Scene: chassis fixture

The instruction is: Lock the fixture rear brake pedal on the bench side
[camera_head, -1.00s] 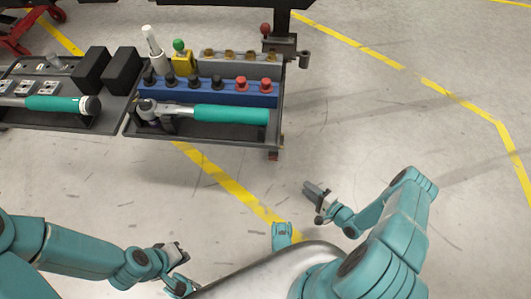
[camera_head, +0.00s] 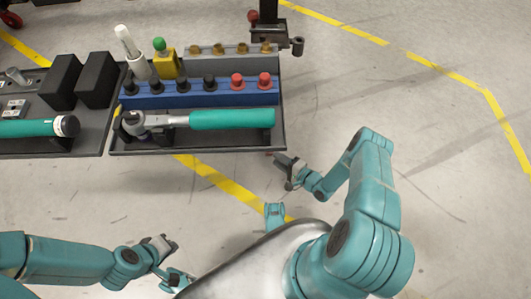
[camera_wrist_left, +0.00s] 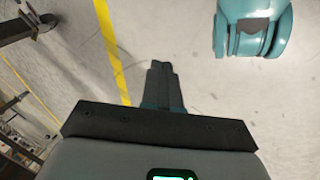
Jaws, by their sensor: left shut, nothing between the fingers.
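A dark post foot (camera_head: 268,30) stands at the top of the head view, with a red ball (camera_head: 253,16) on its left and a grey cylinder (camera_head: 297,46) on its right. A small red part (camera_head: 269,153) shows under the tray's front right corner. I cannot tell which of these, if any, is the brake pedal. My right gripper (camera_head: 285,162) is in front of that tray corner, apart from the post foot; its jaw gap is unclear. My left gripper (camera_head: 163,243) is low at left centre. In the left wrist view its fingers (camera_wrist_left: 160,72) are together and empty over the floor.
A dark tool tray (camera_head: 215,148) holds a teal-handled wrench (camera_head: 230,118), a blue socket rack (camera_head: 205,96) and a yellow block (camera_head: 166,64). Another tray section (camera_head: 85,140) with black blocks adjoins it at left. Open floor with yellow lines lies at right.

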